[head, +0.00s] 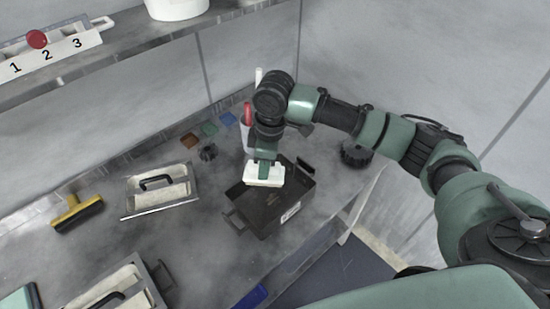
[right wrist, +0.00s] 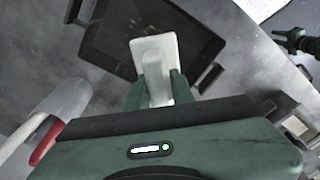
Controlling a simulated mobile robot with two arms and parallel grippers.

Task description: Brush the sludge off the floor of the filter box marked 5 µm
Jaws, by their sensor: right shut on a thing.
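My right gripper (head: 265,166) is shut on a white block-shaped tool (head: 264,176) with a raised grip, which also shows in the right wrist view (right wrist: 154,60). No bristles show under it. It is over the back-left part of a dark open box (head: 262,219) with side handles; I cannot tell if it touches the floor. The box also shows in the right wrist view (right wrist: 96,52). Its white label (head: 291,212) is too small to read.
Left of the box are a tray with pale content (head: 182,201) and a similar one (head: 152,293) at the front. A yellow-backed brush (head: 77,213) lies at far left. A red-handled item (head: 247,114) stands behind my gripper. A black knob (head: 356,154) sits right of the box.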

